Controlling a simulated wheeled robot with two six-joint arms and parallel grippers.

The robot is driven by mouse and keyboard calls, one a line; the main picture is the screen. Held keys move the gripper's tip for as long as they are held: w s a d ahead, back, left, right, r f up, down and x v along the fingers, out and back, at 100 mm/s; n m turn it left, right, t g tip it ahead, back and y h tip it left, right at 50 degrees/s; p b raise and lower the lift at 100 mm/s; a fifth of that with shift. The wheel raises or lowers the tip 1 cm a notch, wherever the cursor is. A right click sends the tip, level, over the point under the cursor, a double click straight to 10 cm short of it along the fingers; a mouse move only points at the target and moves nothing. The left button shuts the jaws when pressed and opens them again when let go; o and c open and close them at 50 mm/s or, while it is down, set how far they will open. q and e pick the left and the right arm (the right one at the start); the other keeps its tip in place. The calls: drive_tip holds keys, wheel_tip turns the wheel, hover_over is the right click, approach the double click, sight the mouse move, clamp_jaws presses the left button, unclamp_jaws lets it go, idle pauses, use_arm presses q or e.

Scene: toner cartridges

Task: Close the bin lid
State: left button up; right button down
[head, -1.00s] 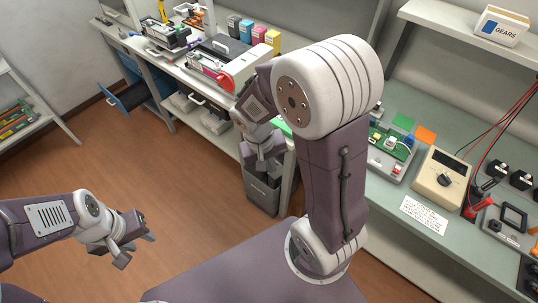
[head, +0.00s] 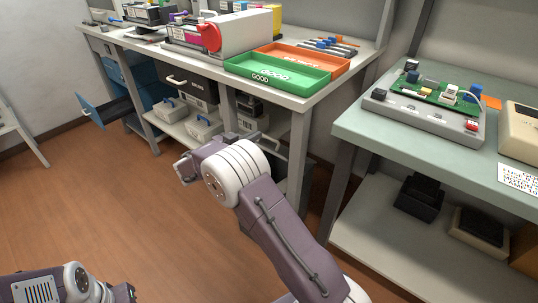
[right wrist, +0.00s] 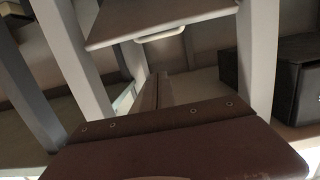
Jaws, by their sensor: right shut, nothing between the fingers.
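The dark grey bin (head: 278,166) stands on the floor by the front leg of the long workbench. It is mostly hidden behind my right arm and the bench leg, and I cannot tell how its lid stands. My right gripper (head: 184,168) is to the left of the bin in the head view, shut and empty, partly hidden by its own wrist. I see no clear contact with the bin. My left arm is at the lower left edge; the start of its left gripper (head: 123,292) shows, with the fingers cut off.
The workbench (head: 292,101) carries a green tray (head: 278,72), an orange tray (head: 305,60) and a printer (head: 222,35). A second bench (head: 440,155) is at the right. The floor at the left is clear.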

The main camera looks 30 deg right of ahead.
drive_tip(key=b, duration=0.3)
hover_over(269, 147)
drive_tip(key=x, duration=0.2)
drive_tip(key=shift+w+f, duration=0.2)
drive_tip(key=shift+f, duration=0.4)
drive_tip(key=shift+s+a+f+b, duration=0.1)
drive_tip(key=shift+a+f+b, duration=0.15)
drive_tip(key=shift+f, duration=0.35)
drive_tip(key=shift+a+f+b, duration=0.15)
drive_tip(key=shift+f+b, duration=0.1)
drive_tip(key=shift+f, duration=0.3)
drive_tip(key=shift+s+a+f, duration=0.15)
drive_tip(key=shift+a+f, duration=0.2)
drive_tip(key=shift+f, duration=0.15)
drive_tip(key=shift+b, duration=0.3)
